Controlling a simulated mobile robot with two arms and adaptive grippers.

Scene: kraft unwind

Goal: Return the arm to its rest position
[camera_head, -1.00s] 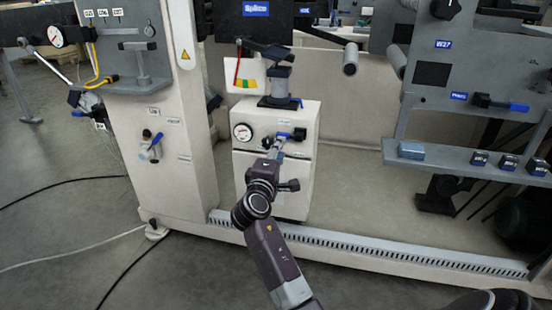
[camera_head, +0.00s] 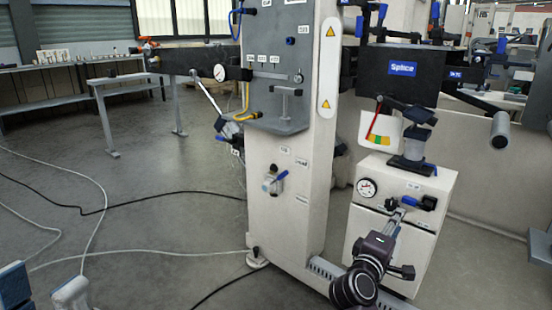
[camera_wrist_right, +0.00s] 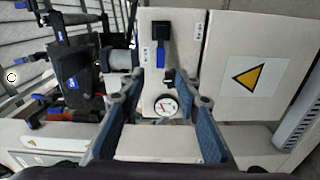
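My right arm comes up from the bottom of the head view. Its gripper (camera_head: 396,222) is in front of the white cabinet (camera_head: 368,222), close to the blue-handled valve (camera_head: 408,203). In the right wrist view, the right gripper (camera_wrist_right: 163,98) has its two blue-padded fingers spread wide. The cabinet's face and a round gauge (camera_wrist_right: 166,106) show between and beyond them, and nothing is held. My left gripper (camera_head: 42,291) shows only partly at the bottom left corner of the head view. Its two blue-and-grey fingertips are apart, with floor visible between them.
A low slotted rail (camera_head: 326,268) runs along the floor. Cables lie on the open floor (camera_head: 140,235) at left.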

